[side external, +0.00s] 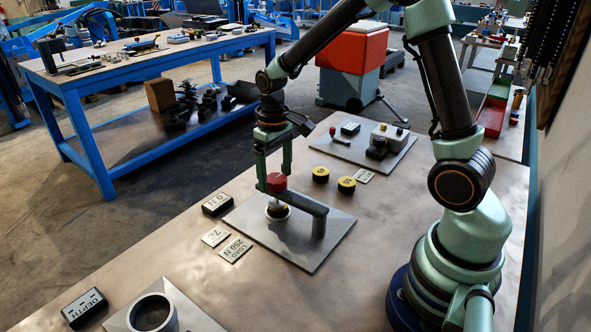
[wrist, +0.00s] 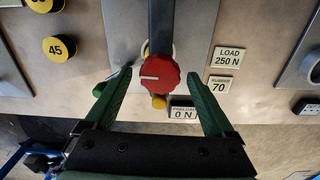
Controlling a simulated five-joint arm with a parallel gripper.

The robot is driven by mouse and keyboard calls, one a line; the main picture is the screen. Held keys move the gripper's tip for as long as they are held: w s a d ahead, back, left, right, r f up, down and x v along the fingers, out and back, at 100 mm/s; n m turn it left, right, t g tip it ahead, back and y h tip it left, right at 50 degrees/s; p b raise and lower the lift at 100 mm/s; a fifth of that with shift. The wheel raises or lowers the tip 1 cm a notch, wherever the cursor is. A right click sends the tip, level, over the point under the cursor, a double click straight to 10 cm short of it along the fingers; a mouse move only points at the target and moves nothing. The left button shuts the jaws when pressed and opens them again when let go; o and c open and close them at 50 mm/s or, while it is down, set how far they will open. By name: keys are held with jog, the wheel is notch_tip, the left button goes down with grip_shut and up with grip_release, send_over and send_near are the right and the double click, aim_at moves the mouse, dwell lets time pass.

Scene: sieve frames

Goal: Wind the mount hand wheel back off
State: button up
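The red hand wheel (side external: 277,182) sits at the end of a dark bracket arm (side external: 303,203) on a grey plate (side external: 251,230). In the wrist view the wheel (wrist: 160,77) has a white pointer line aimed left. Below it a pale mount (side external: 277,210) stands on the plate, partly covered by the arm. My gripper (side external: 275,178) points down over the wheel. In the wrist view my gripper (wrist: 159,72) is open, one green finger on each side of the wheel with a gap at both sides. Whether the fingertips are fully down at wheel height is hard to tell.
A display (wrist: 183,112) reads 0 N. Small plates read LOAD 250 N (wrist: 227,58) and 70 (wrist: 219,86). Yellow-topped discs (side external: 346,186) and a second plate with devices (side external: 362,147) lie behind. A round cup (side external: 154,314) is at the front.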

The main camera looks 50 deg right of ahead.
aim_at(277, 180)
dwell(0.3)
notch_tip(277, 180, up, 12)
dwell(0.5)
jog(key=s+a+r+t, duration=0.1)
jog(key=s+a+t, duration=0.1)
jog(key=s, duration=0.3)
jog(key=s+a+r+t, duration=0.1)
jog(key=s+t, duration=0.2)
jog(key=s, duration=0.3)
jog(key=shift+s+a+r+t, duration=0.25)
jog(key=shift+a+r+t, duration=0.05)
jog(key=shift+a+r, duration=0.1)
dwell(0.7)
